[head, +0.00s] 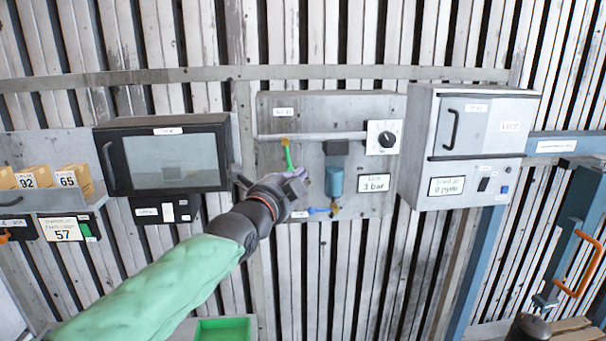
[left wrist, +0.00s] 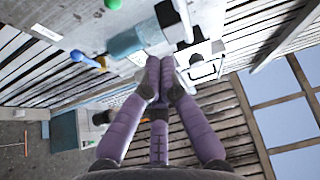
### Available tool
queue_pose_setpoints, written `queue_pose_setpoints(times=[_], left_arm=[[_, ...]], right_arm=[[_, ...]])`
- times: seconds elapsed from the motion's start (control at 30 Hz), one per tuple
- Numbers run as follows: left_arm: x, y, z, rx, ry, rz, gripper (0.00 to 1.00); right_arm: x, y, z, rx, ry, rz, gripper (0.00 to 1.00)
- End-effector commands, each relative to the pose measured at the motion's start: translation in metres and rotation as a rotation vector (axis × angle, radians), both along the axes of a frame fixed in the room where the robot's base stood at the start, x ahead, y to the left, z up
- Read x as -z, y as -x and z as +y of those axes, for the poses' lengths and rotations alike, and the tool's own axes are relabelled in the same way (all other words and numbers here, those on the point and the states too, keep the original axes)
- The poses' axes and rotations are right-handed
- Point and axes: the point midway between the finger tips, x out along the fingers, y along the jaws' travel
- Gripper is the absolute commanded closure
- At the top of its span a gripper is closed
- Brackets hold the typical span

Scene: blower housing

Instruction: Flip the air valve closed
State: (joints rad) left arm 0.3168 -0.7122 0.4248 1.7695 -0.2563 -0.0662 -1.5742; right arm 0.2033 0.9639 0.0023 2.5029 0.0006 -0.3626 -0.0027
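A grey air panel (head: 265,120) hangs on the wall in the middle of the head view. A green valve lever (head: 288,154) hangs down from a yellow fitting on the panel's pipe. Lower down is a blue lever (head: 318,210) by a brass fitting; it also shows in the left wrist view (left wrist: 78,56). My left gripper (head: 302,174) is in front of the panel, just below and right of the green lever. In the left wrist view its purple fingers (left wrist: 160,68) are together with nothing seen between them. Contact with a lever cannot be told. No right gripper fingers show.
A blue filter cylinder (head: 334,181) stands close right of my left gripper. A dial (head: 385,138) and a "3 bar" display (head: 373,183) are farther right. A black-framed cabinet (head: 175,162) is left, a grey box (head: 480,130) right. A green tray (head: 224,330) is below.

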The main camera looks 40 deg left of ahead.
Motion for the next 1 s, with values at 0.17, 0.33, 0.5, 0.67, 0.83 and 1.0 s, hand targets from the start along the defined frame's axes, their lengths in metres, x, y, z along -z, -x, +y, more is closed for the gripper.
queue_pose_setpoints(times=[0.17, 0.33, 0.5, 0.67, 0.83, 1.0], left_arm=[[0.001, 0.013, -0.004, 0.000, 0.001, -0.001, 1.00], [0.001, 0.015, -0.005, 0.000, 0.001, 0.000, 1.00], [0.001, 0.015, -0.005, 0.000, 0.001, 0.000, 1.00], [0.001, 0.014, -0.005, 0.000, 0.001, 0.000, 1.00], [0.002, 0.014, -0.005, 0.000, 0.002, 0.000, 1.00], [0.039, -0.007, -0.010, 0.025, 0.068, 0.033, 1.00]], right_arm=[[0.003, 0.000, 0.000, -0.001, 0.000, 0.000, 0.60], [0.003, 0.000, 0.000, -0.001, 0.000, 0.001, 0.60], [0.003, 0.000, 0.000, -0.001, 0.000, 0.000, 0.60], [0.003, 0.000, 0.000, -0.001, 0.000, 0.000, 0.60], [0.004, 0.000, 0.000, -0.001, 0.000, 0.000, 0.60], [0.014, 0.000, 0.000, -0.001, 0.000, 0.000, 0.60]])
